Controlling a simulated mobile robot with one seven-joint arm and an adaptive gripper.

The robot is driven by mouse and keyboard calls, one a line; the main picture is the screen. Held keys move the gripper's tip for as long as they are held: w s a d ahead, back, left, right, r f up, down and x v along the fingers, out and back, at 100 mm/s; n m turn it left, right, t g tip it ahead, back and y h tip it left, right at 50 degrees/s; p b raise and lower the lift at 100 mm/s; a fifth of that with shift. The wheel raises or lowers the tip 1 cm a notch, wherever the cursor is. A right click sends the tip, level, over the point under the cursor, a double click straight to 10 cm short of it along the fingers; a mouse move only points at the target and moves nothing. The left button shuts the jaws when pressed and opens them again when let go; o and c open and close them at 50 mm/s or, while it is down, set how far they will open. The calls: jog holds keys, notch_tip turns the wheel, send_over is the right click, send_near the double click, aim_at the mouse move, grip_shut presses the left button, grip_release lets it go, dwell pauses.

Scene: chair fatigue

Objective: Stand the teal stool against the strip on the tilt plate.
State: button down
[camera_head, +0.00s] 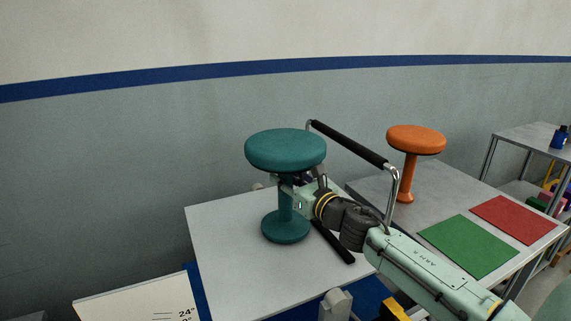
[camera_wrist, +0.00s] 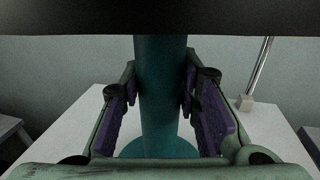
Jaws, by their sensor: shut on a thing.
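The teal stool (camera_head: 286,152) is upright over the pale tilt plate (camera_head: 225,225) in the head view. My gripper (camera_head: 285,186) is shut on its column, under the seat. In the wrist view, the teal column (camera_wrist: 161,95) stands between my gripper's fingers (camera_wrist: 161,105), with the dark underside of the seat above and the round base below. The dark strip (camera_head: 333,242) lies on the plate just right of the stool base. Whether the base touches the plate or the strip is not clear.
A black-gripped handle (camera_head: 347,143) rises behind my arm. To the right, a grey table (camera_head: 440,190) bears an orange stool (camera_head: 410,160), a green mat (camera_head: 468,246) and a red mat (camera_head: 513,218). A marked board (camera_head: 140,297) is at front left. The plate's left part is clear.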

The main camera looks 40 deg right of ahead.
jog(key=shift+f, duration=0.2)
jog(key=c, duration=1.2)
grip_release()
jog(key=shift+f, duration=0.15)
